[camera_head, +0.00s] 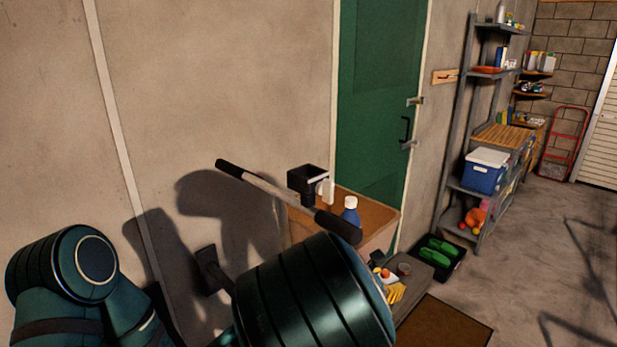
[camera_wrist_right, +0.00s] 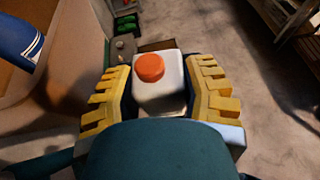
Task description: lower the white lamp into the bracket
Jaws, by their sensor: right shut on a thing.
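My right gripper (camera_head: 388,282) has yellow ridged fingers and is shut on a white block-like body with a round orange-red cap, which I take for the white lamp (camera_wrist_right: 162,92). In the right wrist view, the gripper's fingers (camera_wrist_right: 160,95) press on the lamp's two sides and the cap faces the camera. In the head view my forearm partly hides it. A black open-topped holder (camera_head: 306,184) by the wall may be the bracket; I cannot tell for sure. The lamp is apart from it, lower and to the right. My left gripper is not in view.
A grey bar (camera_head: 270,189) with black ends crosses in front of the holder. A black tray (camera_head: 441,266) with green things lies beyond. Shelving (camera_head: 468,130) stands right; open floor lies before it.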

